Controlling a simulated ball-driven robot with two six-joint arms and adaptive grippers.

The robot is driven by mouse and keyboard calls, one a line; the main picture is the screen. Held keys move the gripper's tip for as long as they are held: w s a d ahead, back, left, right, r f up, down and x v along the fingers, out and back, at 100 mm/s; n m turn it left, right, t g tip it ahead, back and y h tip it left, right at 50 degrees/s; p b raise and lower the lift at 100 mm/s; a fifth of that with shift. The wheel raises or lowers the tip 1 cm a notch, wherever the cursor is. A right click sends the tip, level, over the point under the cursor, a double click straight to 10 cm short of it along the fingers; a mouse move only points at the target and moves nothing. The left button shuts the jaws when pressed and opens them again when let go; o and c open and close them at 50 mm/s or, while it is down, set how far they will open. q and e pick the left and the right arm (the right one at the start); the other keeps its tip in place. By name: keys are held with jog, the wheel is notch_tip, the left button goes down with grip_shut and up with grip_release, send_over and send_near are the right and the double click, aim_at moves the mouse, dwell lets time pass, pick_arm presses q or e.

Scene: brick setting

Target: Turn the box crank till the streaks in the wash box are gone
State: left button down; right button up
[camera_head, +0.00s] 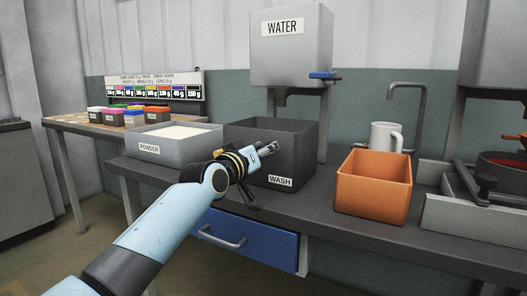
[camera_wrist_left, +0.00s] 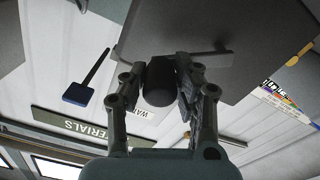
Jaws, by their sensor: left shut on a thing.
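The dark grey wash box (camera_head: 296,132), with a WASH label on its front, stands on the bench in the middle of the head view. My left gripper (camera_head: 268,150) is at the front of the box. In the left wrist view the gripper's fingers (camera_wrist_left: 163,85) are closed on a dark round crank handle (camera_wrist_left: 159,82), and a grey panel that looks like the box (camera_wrist_left: 205,35) fills the area beyond. The box floor and any streaks on it are hidden in the head view. My right gripper is not in view.
A grey POWDER tray (camera_head: 184,150) stands left of the wash box. An orange bin (camera_head: 372,190) and a white mug (camera_head: 381,136) stand to the right. A WATER tank (camera_head: 290,50) with a blue lever (camera_head: 322,75) hangs above. A blue drawer (camera_head: 245,238) is below the bench top.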

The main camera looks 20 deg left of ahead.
pick_arm(q)
jog(key=shift+f, duration=0.25)
jog(key=c, duration=1)
grip_release()
jog(key=shift+r, duration=0.15)
jog(key=shift+s, duration=0.1)
jog(key=s, duration=0.8)
jog(key=s+a, duration=0.1)
jog(key=s, duration=0.2)
jog(key=shift+s, duration=0.4)
